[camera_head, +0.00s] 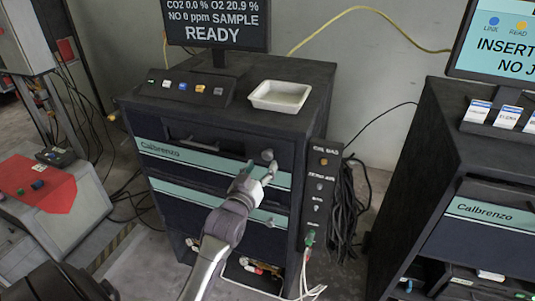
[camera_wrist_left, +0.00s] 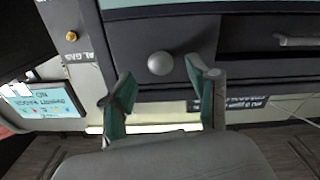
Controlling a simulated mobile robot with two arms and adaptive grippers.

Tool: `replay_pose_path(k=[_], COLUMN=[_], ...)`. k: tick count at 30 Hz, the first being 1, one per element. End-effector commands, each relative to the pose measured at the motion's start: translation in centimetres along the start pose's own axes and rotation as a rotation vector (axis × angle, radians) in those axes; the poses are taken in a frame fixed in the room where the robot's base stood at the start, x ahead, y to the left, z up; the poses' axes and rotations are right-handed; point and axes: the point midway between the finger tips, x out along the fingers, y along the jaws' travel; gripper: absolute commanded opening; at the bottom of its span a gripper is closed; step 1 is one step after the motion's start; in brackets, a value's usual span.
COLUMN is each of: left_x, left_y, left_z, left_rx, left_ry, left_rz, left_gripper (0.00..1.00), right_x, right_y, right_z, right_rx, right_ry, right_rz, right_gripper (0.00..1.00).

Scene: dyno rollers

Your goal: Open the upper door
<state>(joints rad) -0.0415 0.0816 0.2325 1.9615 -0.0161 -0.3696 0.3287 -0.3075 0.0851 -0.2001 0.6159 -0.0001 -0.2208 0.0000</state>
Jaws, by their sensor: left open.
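The dark cabinet (camera_head: 225,180) stands in the middle of the head view. Its upper door (camera_head: 175,150) carries a teal strip marked Calbrenzo and appears closed. A round grey knob (camera_head: 267,155) sits near the door's right end. A second teal-striped panel (camera_head: 190,194) is below. My left gripper (camera_head: 262,173) is open in front of the right part of the cabinet, just below the knob. In the left wrist view, the knob (camera_wrist_left: 161,63) lies just beyond and between the open fingertips (camera_wrist_left: 156,85). No contact shows. My right gripper is not in view.
A monitor (camera_head: 218,24), a button box (camera_head: 185,87) and a white tray (camera_head: 280,96) are on top of the cabinet. Cables (camera_head: 347,205) hang at its right side. Another Calbrenzo cabinet (camera_head: 460,180) stands at the right. A red and grey machine (camera_head: 55,195) is at the left.

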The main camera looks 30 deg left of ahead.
Motion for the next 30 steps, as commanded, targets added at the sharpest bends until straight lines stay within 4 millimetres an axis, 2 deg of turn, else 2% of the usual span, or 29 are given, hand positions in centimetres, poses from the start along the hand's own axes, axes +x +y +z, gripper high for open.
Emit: replay_pose_path(k=[3, 9, 21, 30], left_x=[2.3, 4.6, 5.2, 5.2], left_y=[0.0, 0.0, 0.0, 0.0], left_z=[-0.2, -0.1, 0.0, 0.1], left_rx=[0.002, 0.001, 0.001, 0.001], left_ry=[0.001, 0.000, 0.000, 0.000], left_rz=[0.000, 0.000, 0.000, 0.000], left_gripper=[0.60, 0.60, 0.58, 0.08], right_x=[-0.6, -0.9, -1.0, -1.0], right_y=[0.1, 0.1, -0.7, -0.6], right_z=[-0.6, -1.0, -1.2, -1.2], right_rx=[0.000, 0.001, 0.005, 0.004], right_ry=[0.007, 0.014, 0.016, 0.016], right_rz=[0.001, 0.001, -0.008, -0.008], right_gripper=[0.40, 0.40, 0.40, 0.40])
